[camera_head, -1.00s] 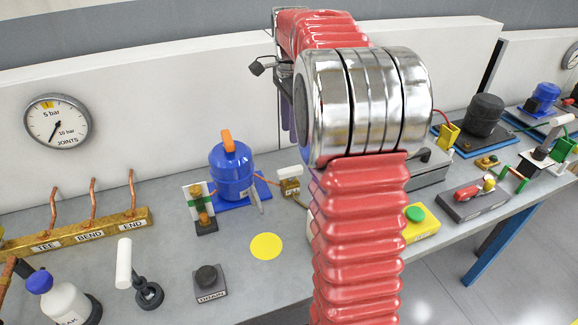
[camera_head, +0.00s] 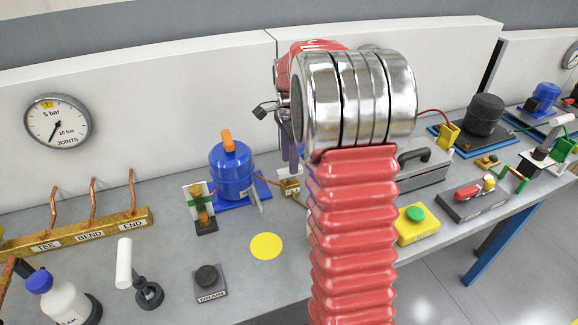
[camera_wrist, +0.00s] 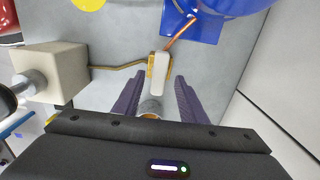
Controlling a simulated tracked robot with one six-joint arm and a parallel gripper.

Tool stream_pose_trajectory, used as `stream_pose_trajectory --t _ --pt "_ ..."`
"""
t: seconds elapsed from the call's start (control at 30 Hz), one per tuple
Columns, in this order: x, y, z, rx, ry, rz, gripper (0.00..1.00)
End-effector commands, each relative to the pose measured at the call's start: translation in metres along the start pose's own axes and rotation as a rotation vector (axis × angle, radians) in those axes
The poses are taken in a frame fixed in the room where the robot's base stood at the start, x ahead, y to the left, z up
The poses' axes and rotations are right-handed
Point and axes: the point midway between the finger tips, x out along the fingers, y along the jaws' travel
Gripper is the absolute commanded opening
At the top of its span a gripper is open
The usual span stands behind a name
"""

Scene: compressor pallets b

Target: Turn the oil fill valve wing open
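The oil fill valve (camera_head: 290,187) is a small brass block with a white label, on the bench right of the blue compressor. The wrist view shows its brass body (camera_wrist: 151,70) with a pale wing-like bar (camera_wrist: 159,75) over it. My gripper (camera_wrist: 157,80) is open, its two purple fingers apart on either side of the bar's near end. I see no clear contact, and the height between the fingertips and the bar is hard to tell. In the head view my gripper (camera_head: 290,160) is above the valve, mostly hidden behind my arm.
The blue compressor (camera_head: 232,172) stands close left of the valve. Copper pipe (camera_wrist: 180,32) leads from the valve towards it. A beige block (camera_wrist: 53,72) is joined to the valve by another pipe. The white back panel (camera_head: 150,115) rises behind. A yellow disc (camera_head: 266,246) lies on the bench.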

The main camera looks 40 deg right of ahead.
Motion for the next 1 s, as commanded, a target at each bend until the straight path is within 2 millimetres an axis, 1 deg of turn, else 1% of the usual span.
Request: stream_pose_trajectory --t 0.03,0.2,0.33,0.57,1.0 --pt "0.008 0.001 0.0 0.0 -0.001 0.004 0.38" --pt "0.024 0.0 0.0 0.0 0.0 0.001 0.38" --pt "0.028 0.0 0.0 0.0 0.0 0.0 0.38" --pt "0.028 0.0 0.0 0.001 0.0 0.0 0.38" --pt "0.028 0.0 -0.001 0.001 0.0 -0.001 0.08"
